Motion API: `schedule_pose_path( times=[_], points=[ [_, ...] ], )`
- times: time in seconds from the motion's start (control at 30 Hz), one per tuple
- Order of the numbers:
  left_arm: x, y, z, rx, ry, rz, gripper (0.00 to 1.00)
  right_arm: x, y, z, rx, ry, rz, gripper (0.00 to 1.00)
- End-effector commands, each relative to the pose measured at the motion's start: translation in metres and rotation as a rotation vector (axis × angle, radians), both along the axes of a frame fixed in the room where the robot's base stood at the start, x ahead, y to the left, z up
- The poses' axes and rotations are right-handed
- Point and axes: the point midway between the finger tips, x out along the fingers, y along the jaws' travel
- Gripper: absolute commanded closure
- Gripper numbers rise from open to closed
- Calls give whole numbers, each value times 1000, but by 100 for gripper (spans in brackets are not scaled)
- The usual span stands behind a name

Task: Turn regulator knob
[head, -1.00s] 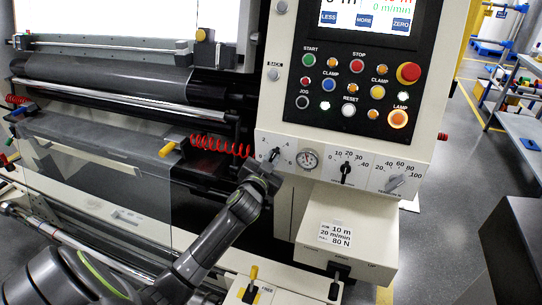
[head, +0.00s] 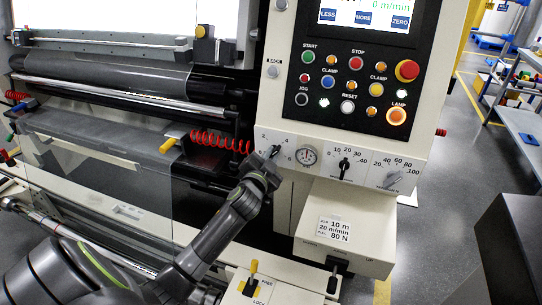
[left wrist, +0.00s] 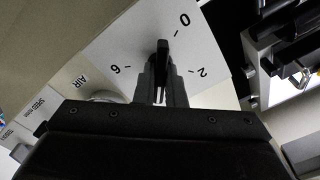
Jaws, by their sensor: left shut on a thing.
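The regulator knob (left wrist: 162,50) is a narrow black handle on a white dial plate (left wrist: 130,45) marked 0, 2 and 6 in the left wrist view. Its visible end points up, a little left of the 0. In the head view the knob (head: 275,151) is the leftmost one in the lower row of the panel. My left gripper (left wrist: 163,75) is shut on the knob, its fingers on either side of it. In the head view the left gripper (head: 270,163) comes from below and partly covers the dial. My right gripper is not in view.
A round gauge (head: 307,155) sits just right of the knob, then two more dials (head: 344,166) (head: 393,178). Push buttons (head: 357,63) are above. A red coiled hose (head: 222,142) and a yellow-tipped lever (head: 171,143) are left of the arm. A white box (head: 345,240) juts out below.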

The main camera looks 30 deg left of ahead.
Motion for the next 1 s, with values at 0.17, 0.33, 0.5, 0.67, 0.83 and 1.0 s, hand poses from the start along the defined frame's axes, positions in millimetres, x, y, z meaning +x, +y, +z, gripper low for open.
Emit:
schedule_pose_path(
  times=[0.17, 0.33, 0.5, 0.67, 0.83, 1.0],
  points=[
    [0, 0, -1, -2, 1, 0, 78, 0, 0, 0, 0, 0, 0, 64],
    [0, 0, 0, -2, 0, -1, 68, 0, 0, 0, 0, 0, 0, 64],
    [0, 0, 0, -2, 0, 0, 68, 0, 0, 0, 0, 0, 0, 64],
    [-8, -2, -1, -2, 1, 0, 68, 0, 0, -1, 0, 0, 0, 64],
    [-33, -8, -2, -3, 0, -1, 68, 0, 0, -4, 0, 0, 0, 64],
    [-67, -16, -3, -3, 1, -1, 68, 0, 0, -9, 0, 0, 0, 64]
  ],
)
